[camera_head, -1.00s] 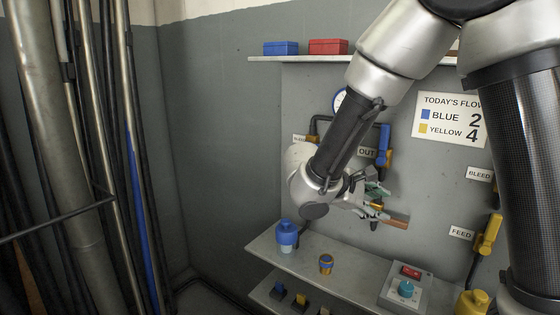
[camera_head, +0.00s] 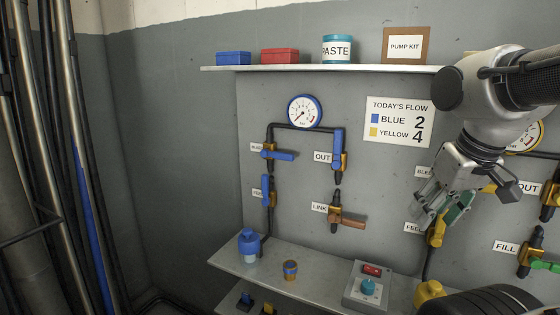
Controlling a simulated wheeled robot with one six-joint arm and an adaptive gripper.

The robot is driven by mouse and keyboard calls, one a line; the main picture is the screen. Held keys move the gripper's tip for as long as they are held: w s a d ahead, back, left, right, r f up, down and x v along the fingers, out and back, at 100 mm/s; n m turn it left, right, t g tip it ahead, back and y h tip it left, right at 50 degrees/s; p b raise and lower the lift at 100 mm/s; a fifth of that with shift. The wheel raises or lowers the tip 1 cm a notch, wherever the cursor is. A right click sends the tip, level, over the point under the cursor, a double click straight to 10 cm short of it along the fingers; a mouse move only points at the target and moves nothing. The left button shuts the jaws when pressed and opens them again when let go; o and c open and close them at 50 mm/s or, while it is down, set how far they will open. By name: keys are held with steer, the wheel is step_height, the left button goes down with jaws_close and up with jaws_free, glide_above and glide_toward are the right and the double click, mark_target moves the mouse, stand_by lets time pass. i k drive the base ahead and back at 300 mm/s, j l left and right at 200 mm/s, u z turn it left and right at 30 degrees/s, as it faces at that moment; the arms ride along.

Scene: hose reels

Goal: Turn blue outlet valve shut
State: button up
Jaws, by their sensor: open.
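The blue outlet valve (camera_head: 339,145) is on the wall panel beside the OUT label (camera_head: 322,157). Its blue handle stands upright, in line with the vertical pipe, above a brass body. Below it, the LINK valve (camera_head: 347,222) has a brown handle pointing right. My gripper (camera_head: 440,212) is open and holds nothing visible. It is well to the right of the blue outlet valve, in front of the yellow-handled FEED valve (camera_head: 437,233), which it partly overlaps; contact cannot be told. It also hides part of the BLEED label.
A gauge (camera_head: 304,112) sits above the blue pipework. Blue BLEED (camera_head: 277,154) and FEED (camera_head: 268,190) valves are to its left. Space before the outlet valve is clear.

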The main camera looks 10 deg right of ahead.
mark_target(336, 164)
steer(key=z, duration=1.3)
steer(key=j+z, duration=0.5)
steer(key=j, duration=0.15)
